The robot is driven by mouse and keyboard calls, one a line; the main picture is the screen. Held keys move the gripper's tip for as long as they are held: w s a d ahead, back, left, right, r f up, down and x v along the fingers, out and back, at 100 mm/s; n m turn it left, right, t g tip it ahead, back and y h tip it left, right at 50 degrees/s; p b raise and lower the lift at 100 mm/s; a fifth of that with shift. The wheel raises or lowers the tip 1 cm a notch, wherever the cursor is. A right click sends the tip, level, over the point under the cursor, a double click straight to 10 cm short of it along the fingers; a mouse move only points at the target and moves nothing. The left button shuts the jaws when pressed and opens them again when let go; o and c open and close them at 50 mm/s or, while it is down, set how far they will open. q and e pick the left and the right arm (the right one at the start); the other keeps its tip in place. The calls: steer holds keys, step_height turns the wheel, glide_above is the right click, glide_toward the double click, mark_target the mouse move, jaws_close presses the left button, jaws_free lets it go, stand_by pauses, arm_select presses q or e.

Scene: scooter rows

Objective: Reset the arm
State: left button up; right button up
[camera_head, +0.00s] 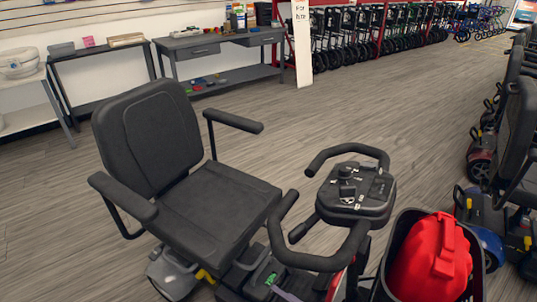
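Neither of my grippers shows in the head view, and no part of my arms can be made out. A mobility scooter stands in the front middle, with a black padded seat (218,203) and two armrests. Its black control panel (356,190) sits between looped handlebars to the right of the seat. A red bag (432,262) lies in the black basket (398,236) at the scooter's front. A small green thing (270,279) shows low on the scooter, too small to tell what it is.
More scooters (507,150) line the right edge. A grey workbench (232,77) with small items and a dark side table (105,50) stand along the back wall. Wheeled walkers (370,40) form a row at the back right. The wood-look floor (380,110) behind the scooter is clear.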

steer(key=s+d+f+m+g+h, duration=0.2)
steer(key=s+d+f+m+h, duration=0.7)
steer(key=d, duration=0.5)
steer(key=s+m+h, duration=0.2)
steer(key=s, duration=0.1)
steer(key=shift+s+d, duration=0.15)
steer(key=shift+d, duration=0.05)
